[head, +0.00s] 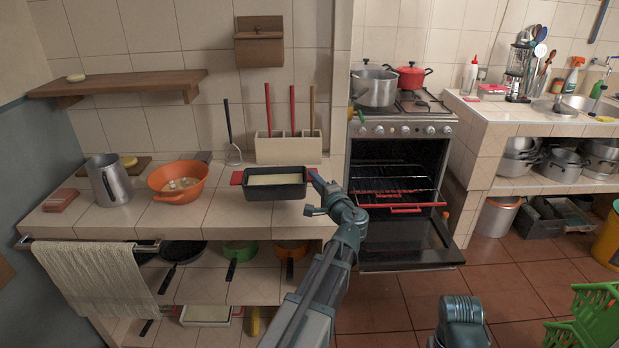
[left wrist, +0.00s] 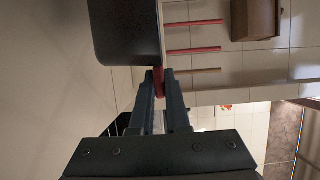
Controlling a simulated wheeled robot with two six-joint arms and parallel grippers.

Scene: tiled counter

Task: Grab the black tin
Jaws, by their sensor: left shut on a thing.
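The black tin (head: 262,191) is a rectangular loaf-type tin with pale contents and a red handle at each short end. It is level, over the right part of the tiled counter; I cannot tell whether it touches the counter. My left gripper (head: 314,181) is at its right end, shut on the right red handle. In the left wrist view the tin (left wrist: 125,30) fills the upper left, and the red handle (left wrist: 158,82) sits between the fingertips of the left gripper (left wrist: 162,84). My right gripper is not in view.
An orange colander (head: 176,190) and a grey metal jug (head: 107,182) stand left of the tin. A utensil holder (head: 290,148) is behind it. The oven door (head: 410,255) hangs open to the right. A green crate (head: 598,315) is at the lower right.

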